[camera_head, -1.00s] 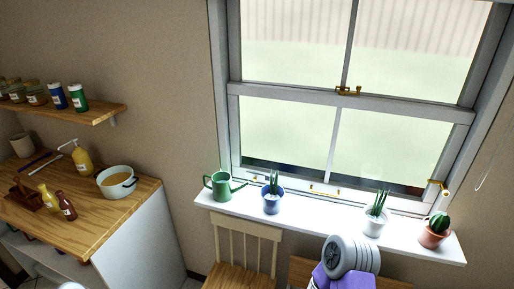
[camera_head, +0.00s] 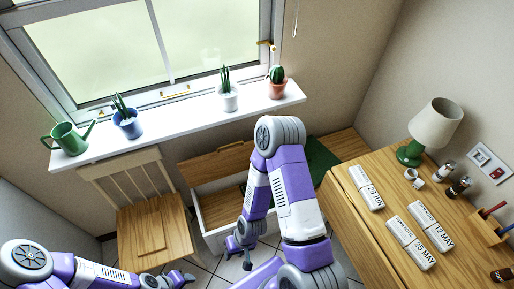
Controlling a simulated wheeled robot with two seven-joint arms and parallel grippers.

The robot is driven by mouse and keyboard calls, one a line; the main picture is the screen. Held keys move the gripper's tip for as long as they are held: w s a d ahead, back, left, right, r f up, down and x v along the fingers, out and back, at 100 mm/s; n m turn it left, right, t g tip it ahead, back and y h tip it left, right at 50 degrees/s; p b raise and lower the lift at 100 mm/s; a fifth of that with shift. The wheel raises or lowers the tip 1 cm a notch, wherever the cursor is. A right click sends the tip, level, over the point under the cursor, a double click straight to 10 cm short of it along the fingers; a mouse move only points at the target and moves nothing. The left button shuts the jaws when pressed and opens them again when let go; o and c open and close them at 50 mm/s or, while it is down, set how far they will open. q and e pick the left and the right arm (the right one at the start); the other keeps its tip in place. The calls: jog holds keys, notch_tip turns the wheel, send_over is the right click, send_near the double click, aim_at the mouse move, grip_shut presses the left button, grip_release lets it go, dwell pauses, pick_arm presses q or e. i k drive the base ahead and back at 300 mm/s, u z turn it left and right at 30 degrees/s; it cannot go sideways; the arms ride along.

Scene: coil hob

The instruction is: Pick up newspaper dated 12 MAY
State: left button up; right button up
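The newspaper dated 12 MAY (camera_head: 431,227) lies on the wooden table (camera_head: 376,236) at the right, a white bundle with its date printed large. The newspaper dated 25 MAY (camera_head: 410,243) lies close beside it on the left. The newspaper dated 29 JUN (camera_head: 366,187) lies farther back on the same table. My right gripper (camera_head: 238,257) hangs near the open chest, left of the table and well away from the newspapers; its fingers look apart and empty. My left gripper (camera_head: 184,280) is low, near the chair; its fingers are too small to read.
A lamp (camera_head: 435,125), a small white cup (camera_head: 410,174), two shakers (camera_head: 459,187) and a pen holder (camera_head: 486,228) stand on the table. An open wooden chest (camera_head: 213,240) and a chair (camera_head: 150,235) stand under the sill (camera_head: 190,122), which bears potted plants and a watering can (camera_head: 69,138).

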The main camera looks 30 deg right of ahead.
aim_at(437, 236)
jog(key=k, duration=0.15)
jog(key=z, duration=3.05)
jog(key=k, duration=0.45)
jog(key=z, duration=0.1)
jog(key=i, duration=1)
jog(key=u, duration=0.6)
